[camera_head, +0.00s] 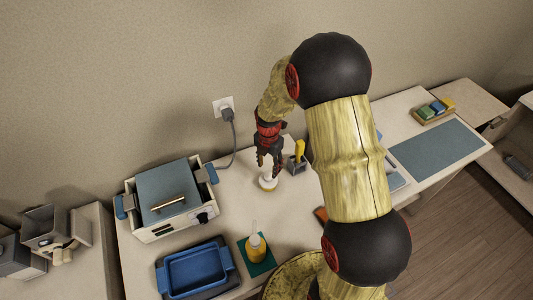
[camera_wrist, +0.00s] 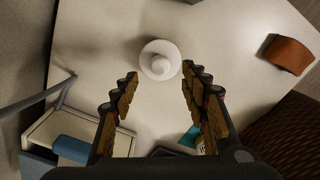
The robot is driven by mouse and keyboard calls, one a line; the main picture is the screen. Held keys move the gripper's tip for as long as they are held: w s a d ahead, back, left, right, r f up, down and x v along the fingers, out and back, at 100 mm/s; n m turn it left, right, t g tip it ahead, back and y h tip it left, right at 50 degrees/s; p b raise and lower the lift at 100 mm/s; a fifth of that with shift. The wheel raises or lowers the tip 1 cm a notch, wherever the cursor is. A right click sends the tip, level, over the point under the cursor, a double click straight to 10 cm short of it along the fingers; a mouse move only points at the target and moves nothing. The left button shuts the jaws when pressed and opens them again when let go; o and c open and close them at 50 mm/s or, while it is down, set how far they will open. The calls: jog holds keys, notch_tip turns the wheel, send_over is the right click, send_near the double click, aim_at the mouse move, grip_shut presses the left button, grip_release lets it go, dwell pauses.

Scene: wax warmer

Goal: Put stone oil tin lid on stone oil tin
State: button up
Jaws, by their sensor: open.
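A small round white piece with a raised knob, which looks like the lid, stands on the table below my gripper in the head view (camera_head: 268,183). In the wrist view this white piece (camera_wrist: 160,60) lies between and just beyond the fingertips. My gripper (camera_head: 268,166) points down over it, open and empty; the two fingers also show in the wrist view (camera_wrist: 160,76). A yellow container with a thin white spout (camera_head: 256,247) stands upright on a green mat (camera_head: 266,265). I cannot tell for sure which container is the stone oil tin.
The wax warmer (camera_head: 168,195) stands at left, with a blue tray (camera_head: 195,268) in front. A grey holder with a yellow item (camera_head: 298,160) is right of my gripper. An orange-brown block (camera_wrist: 288,54) lies at right in the wrist view. Bare table surrounds the white piece.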

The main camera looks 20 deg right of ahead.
jog(key=shift+r+p, duration=0.6)
jog(key=shift+r, duration=0.45)
notch_tip(320, 180, up, 12)
dwell(0.3)
